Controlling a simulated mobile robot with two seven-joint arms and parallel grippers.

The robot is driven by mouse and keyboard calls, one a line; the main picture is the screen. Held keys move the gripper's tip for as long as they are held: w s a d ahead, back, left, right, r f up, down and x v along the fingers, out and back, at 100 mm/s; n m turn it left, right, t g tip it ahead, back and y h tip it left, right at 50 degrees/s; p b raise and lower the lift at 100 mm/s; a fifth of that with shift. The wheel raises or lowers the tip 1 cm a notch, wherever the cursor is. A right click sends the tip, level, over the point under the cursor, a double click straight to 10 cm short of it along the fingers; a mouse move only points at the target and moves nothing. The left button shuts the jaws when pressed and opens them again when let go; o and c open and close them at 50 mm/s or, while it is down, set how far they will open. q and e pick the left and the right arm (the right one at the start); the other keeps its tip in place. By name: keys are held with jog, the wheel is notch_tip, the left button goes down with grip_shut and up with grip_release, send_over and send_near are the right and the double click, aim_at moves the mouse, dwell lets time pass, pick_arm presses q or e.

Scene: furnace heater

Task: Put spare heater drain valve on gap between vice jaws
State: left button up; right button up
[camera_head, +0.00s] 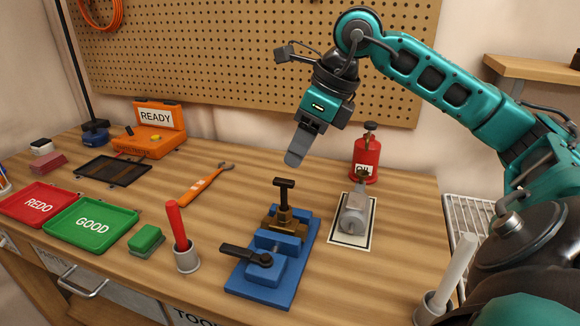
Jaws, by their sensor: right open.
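The blue vice (263,273) stands on the workbench at the middle front, its black handle toward the left front. A brass valve with an upright black T-handle (284,192) sits at the vice's jaws, upright, and looks like the spare drain valve. Its lower part is hidden, so I cannot tell how deep it sits between the jaws. My right gripper (296,155) is open and empty, above and behind the valve, apart from it. Its fingers overlap from this angle. My left gripper is not in view.
A grey metal part with a brass fitting (355,215) lies on a bordered mat to the right, before a red oil can (367,160). A red-handled tool in a cup (186,257) stands left of the vice. Green (92,228) and red (38,204) trays lie further left.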

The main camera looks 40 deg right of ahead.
jog(key=shift+v, duration=1.7)
